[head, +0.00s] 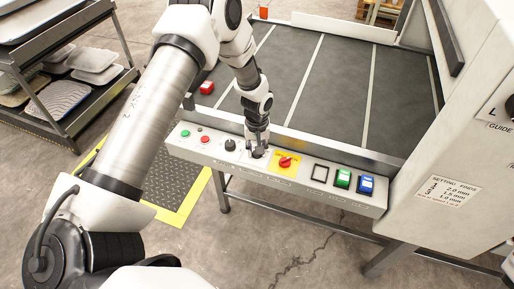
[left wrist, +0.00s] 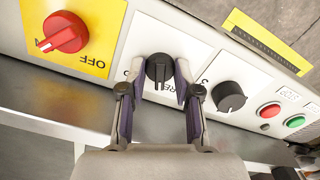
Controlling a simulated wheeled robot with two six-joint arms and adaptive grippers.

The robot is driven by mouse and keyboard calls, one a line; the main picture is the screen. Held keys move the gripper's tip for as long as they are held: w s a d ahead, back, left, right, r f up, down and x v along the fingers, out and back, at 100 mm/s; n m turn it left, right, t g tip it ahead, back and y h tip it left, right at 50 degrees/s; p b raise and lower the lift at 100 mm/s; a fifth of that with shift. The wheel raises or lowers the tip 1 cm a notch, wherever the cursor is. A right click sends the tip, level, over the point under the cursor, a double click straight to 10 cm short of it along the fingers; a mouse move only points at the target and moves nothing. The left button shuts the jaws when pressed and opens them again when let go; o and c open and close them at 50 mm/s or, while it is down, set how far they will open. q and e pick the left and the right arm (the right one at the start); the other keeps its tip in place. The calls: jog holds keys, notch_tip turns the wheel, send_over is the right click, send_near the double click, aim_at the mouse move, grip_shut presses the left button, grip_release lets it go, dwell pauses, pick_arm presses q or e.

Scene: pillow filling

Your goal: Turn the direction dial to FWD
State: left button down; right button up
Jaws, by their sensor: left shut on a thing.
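The direction dial (left wrist: 159,70) is a black knob on a white plate of the control panel in the left wrist view. Letters reading about "RE" show beside it, partly hidden. My left gripper (left wrist: 160,78) has one finger on each side of the dial and is shut on it. I cannot read which mark the dial points to. My right gripper is in neither view.
A red switch (head: 285,162) on a yellow plate is to the dial's right in the head view; another black knob (head: 230,145) is to its left. Green (head: 343,178) and blue (head: 366,185) rocker switches are farther right. The dark conveyor belt (head: 340,75) lies behind.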

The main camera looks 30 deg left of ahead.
pick_arm(q)
jog(key=m, duration=1.2)
jog(key=shift+m, duration=0.3)
jog(key=shift+w, duration=0.1)
jog(key=c, duration=0.8)
grip_release()
notch_tip(320, 180, up, 12)
